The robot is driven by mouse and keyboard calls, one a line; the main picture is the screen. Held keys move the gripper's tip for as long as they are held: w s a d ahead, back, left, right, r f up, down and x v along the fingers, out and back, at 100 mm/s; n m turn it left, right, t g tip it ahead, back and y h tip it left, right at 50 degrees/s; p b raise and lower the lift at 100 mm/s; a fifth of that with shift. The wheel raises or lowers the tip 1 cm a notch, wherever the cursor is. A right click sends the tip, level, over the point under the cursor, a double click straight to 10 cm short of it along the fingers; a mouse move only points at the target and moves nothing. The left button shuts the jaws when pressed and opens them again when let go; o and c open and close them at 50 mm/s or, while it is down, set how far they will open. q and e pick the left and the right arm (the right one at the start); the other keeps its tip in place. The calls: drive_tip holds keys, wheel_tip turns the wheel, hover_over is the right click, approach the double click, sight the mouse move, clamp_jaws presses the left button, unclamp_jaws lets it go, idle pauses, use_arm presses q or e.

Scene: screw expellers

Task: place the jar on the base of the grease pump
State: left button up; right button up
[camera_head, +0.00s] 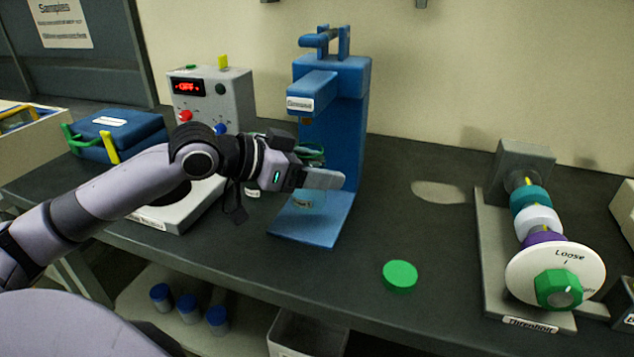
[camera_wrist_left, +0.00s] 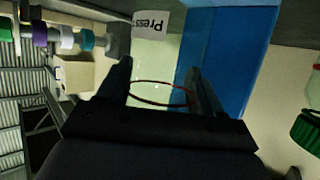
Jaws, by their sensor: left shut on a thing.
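The blue grease pump (camera_head: 345,120) stands at the back middle of the counter. Its flat blue base (camera_head: 320,230) reaches towards me. My left gripper (camera_head: 318,178) is in front of the pump's column, below its labelled arm, and shut on a clear jar. The jar (camera_head: 308,198) shows faintly below the fingers, over the base; I cannot tell whether it touches it. In the left wrist view the see-through jar, with a dark red rim (camera_wrist_left: 160,84), is between the two fingers of my left gripper (camera_wrist_left: 158,85). The pump's blue column (camera_wrist_left: 240,50) is close beside it. My right gripper is not in view.
A round green lid (camera_head: 400,275) lies on the counter right of the base. A grey control box (camera_head: 213,97) and a blue case (camera_head: 118,132) stand at left. A shaft fixture with coloured rings (camera_head: 540,225) stands at right. The counter between lid and fixture is clear.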

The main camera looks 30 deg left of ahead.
use_arm(q)
wheel_tip(320, 180, down, 4)
drive_tip(key=shift+r+b, duration=0.2)
drive_tip(key=shift+b, duration=0.2)
drive_tip(key=o, duration=1.2)
drive_tip(key=shift+f, duration=0.1)
drive_tip(key=shift+a, duration=0.1)
